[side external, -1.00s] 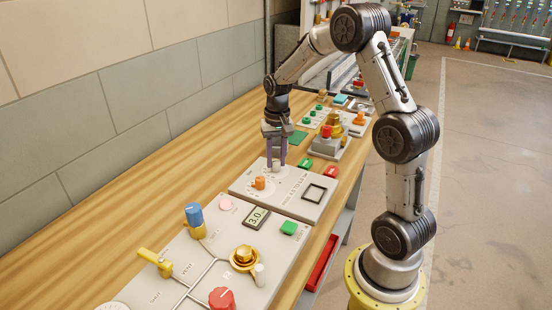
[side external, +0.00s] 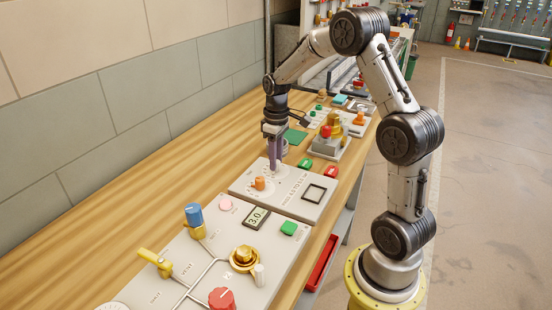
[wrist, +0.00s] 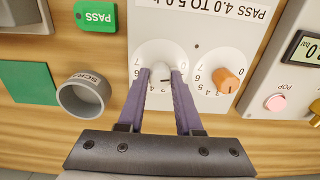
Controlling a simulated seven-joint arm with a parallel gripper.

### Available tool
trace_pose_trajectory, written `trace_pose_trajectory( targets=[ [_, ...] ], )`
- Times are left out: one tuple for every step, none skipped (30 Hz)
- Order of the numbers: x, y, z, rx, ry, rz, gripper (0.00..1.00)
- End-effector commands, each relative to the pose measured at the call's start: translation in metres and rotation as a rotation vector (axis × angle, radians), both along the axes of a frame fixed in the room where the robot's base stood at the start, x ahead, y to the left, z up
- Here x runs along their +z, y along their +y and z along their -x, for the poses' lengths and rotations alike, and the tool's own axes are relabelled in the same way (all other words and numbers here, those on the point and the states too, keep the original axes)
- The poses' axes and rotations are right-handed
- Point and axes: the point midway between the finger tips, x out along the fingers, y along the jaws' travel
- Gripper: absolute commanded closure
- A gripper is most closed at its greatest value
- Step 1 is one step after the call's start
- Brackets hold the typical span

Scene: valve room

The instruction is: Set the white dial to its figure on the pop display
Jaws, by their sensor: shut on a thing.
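The white dial (wrist: 160,72) stands on a light grey panel (wrist: 208,50), in a white round scale with figures. My gripper (wrist: 161,76) is shut on it, one purple finger on each side. In the side view my gripper (side external: 275,166) points straight down and its fingers hide most of the dial. A small dark mark shows by the dial's lower edge in the wrist view; the figure it points to is not clear. The display (side external: 256,217) on the nearer panel reads 3.0. The pink button (wrist: 276,102) beside it is labelled POP.
An orange dial (wrist: 227,79) stands close beside the white one. A grey round cup (wrist: 83,95), a green PASS tag (wrist: 95,17) and a green mat (wrist: 27,82) lie on the other side. The nearer panel holds valves, including a blue knob (side external: 193,212).

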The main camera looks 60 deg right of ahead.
Motion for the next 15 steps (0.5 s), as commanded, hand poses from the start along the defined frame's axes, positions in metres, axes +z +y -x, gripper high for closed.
trace_pose_trajectory(
  targets=[
    [0.0012,-0.0001,-0.0005,0.021,-0.002,0.001,1.0],
    [0.0013,-0.0001,-0.0005,0.035,-0.002,0.001,1.0],
    [0.0013,-0.0002,-0.0005,0.05,-0.002,0.001,1.0],
    [0.0013,-0.0002,-0.0006,0.06,-0.002,0.001,1.0],
    [0.0013,-0.0002,-0.0006,0.07,-0.002,0.001,1.0],
    [0.0014,-0.0002,-0.0006,0.08,-0.003,0.001,1.0],
    [0.0014,-0.0002,-0.0006,0.087,-0.002,0.001,1.0],
    [0.0014,-0.0002,-0.0006,0.094,-0.002,0.001,1.0],
    [0.0014,-0.0002,-0.0006,0.1,-0.002,0.001,1.0],
    [0.0015,-0.0002,-0.0007,0.104,-0.002,0.001,1.0],
    [0.0015,-0.0002,-0.0007,0.107,-0.002,0.001,1.0],
    [0.0015,-0.0002,-0.0007,0.11,-0.002,0.001,1.0],
    [0.0015,-0.0002,-0.0007,0.112,-0.002,0.001,1.0],
    [0.0015,-0.0002,-0.0007,0.113,-0.002,0.001,1.0],
    [0.0015,-0.0002,-0.0007,0.115,-0.002,0.001,1.0]
  ],
)
